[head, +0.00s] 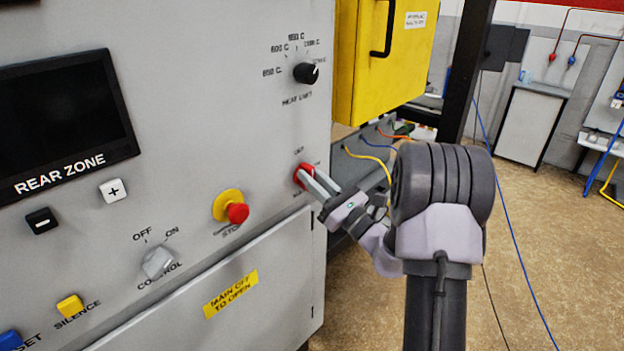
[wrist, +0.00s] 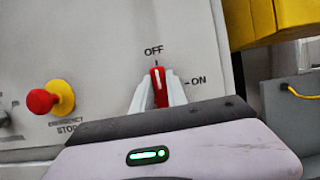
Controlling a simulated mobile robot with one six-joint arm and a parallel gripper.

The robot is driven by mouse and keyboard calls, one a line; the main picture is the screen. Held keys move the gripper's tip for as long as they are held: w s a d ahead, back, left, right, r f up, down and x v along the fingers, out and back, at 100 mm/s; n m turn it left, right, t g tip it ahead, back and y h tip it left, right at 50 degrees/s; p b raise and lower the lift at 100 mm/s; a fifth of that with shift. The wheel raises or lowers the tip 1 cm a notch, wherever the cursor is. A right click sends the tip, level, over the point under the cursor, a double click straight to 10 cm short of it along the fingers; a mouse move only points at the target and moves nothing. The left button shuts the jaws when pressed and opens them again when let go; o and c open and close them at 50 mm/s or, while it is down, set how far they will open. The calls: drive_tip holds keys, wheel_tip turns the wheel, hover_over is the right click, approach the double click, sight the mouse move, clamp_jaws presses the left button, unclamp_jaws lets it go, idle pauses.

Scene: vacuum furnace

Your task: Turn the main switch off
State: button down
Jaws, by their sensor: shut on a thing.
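The main switch is a red rotary knob (wrist: 158,76) on the grey front panel, between an OFF label above and an ON label to its right. Its white line stands nearly upright, in line with the mark under OFF. In the head view the red knob (head: 298,175) sits low near the panel's right edge, partly hidden by the fingers. My gripper (head: 314,184) reaches it from the right and is shut on it. In the wrist view the two pale fingers of my gripper (wrist: 158,92) flank the knob, one on each side.
A red emergency stop button on a yellow base (wrist: 52,98) is left of the switch. A grey control knob (head: 157,262) and the heat limit dial (head: 306,73) share the panel. A yellow box (head: 390,60) juts out above right. Open floor (head: 545,240) lies right.

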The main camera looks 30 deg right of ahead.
drive_tip(key=shift+r, duration=0.15)
drive_tip(key=c, duration=1.3)
unclamp_jaws()
drive_tip(key=b+v, duration=0.1)
drive_tip(key=v, duration=1.6)
drive_tip(key=shift+s+d+f, duration=0.1)
drive_tip(key=shift+f, duration=0.15)
